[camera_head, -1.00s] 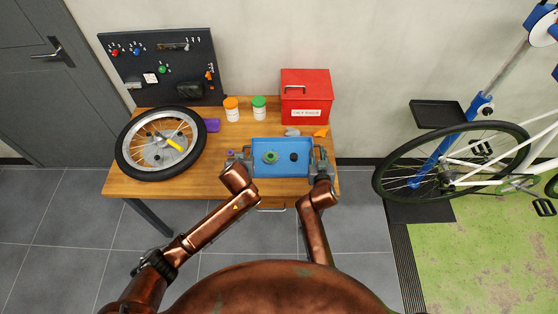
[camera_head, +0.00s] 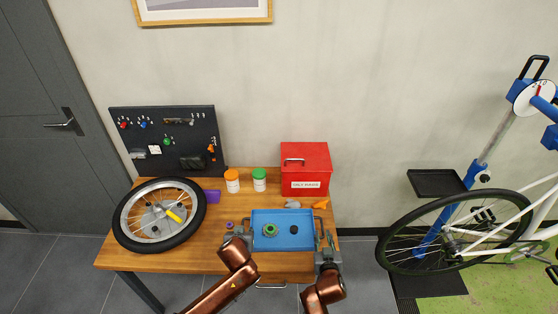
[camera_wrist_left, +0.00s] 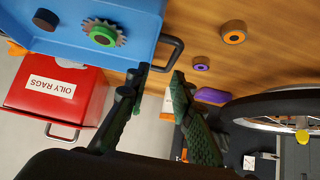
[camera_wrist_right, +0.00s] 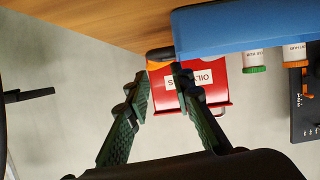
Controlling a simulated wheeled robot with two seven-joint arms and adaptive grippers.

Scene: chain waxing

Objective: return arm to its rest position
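In the head view the left gripper (camera_head: 240,236) is beside the tray's left end. In the head view the right gripper (camera_head: 328,258) is at the front right of the tray, near the table's front edge. The blue tray (camera_head: 283,245) sits on the table and holds a green-centred sprocket (camera_head: 269,230) and a small black round piece (camera_head: 294,230).
A red oily-rags box (camera_head: 306,165) stands behind the tray, with orange-lidded (camera_head: 232,182) and green-lidded (camera_head: 259,182) jars to its left. A wheel (camera_head: 159,215) lies on the table's left side. A bicycle (camera_head: 500,228) on a stand is at the right.

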